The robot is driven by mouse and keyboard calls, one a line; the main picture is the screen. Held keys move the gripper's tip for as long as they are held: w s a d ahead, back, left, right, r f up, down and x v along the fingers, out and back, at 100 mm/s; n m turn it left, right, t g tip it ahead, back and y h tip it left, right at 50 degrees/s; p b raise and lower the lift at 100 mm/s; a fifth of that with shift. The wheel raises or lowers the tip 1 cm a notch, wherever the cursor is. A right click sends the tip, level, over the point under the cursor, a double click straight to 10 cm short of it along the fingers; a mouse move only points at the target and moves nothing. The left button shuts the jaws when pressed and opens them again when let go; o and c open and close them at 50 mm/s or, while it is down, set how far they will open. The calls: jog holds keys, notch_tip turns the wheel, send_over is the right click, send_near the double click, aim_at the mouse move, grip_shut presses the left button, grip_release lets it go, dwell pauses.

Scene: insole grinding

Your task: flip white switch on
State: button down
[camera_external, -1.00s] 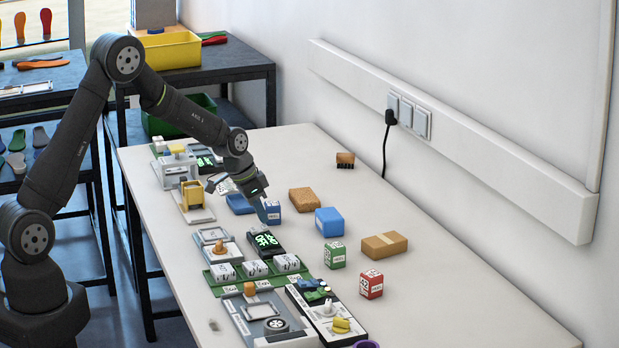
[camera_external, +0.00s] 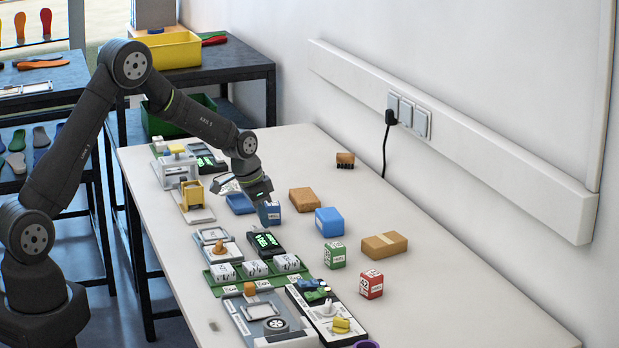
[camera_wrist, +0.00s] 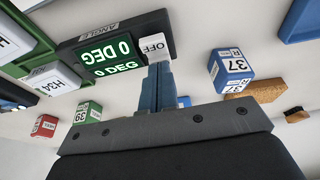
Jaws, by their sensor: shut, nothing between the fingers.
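The white switch (camera_wrist: 155,47), marked OFF, sits at the end of a black device (camera_wrist: 98,46) in the wrist view. The device has a green display (camera_wrist: 108,56) reading 0 DEG and a label ANGLE. My gripper (camera_wrist: 160,72) is shut and empty, its blue fingertips just at the switch's near edge; I cannot tell whether they touch it. In the external view my gripper (camera_external: 270,222) points down behind the device (camera_external: 265,243), close to the blue cube. The switch cannot be made out there.
A blue cube (camera_wrist: 231,68) marked 37 is close beside my fingers. A green tray (camera_external: 255,275) with white cubes lies in front of the device. A blue block (camera_external: 329,221), brown blocks (camera_external: 385,245) and green (camera_external: 334,255) and red cubes (camera_external: 371,284) stand to the right.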

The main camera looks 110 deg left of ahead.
jog(key=shift+s+d+f, duration=0.1)
jog(key=shift+d, duration=0.05)
jog(key=shift+s+d, duration=0.4)
jog(key=shift+s, duration=0.05)
jog(key=shift+r, duration=0.65)
jog(key=w+a+v, duration=0.1)
jog(key=v, duration=1.1)
jog(key=shift+w+r, duration=0.25)
jog(key=shift+r, duration=0.45)
jog(key=shift+a+f, duration=0.1)
jog(key=shift+a, duration=0.05)
send_over(259, 229)
jog(key=f, duration=0.8)
jog(key=shift+d+f, duration=0.35)
jog(key=shift+f, duration=0.05)
jog(key=shift+a+f+t+y, duration=0.2)
jog(key=shift+f+t+y, duration=0.1)
jog(key=shift+f+y, duration=0.15)
jog(key=shift+v, duration=2.65)
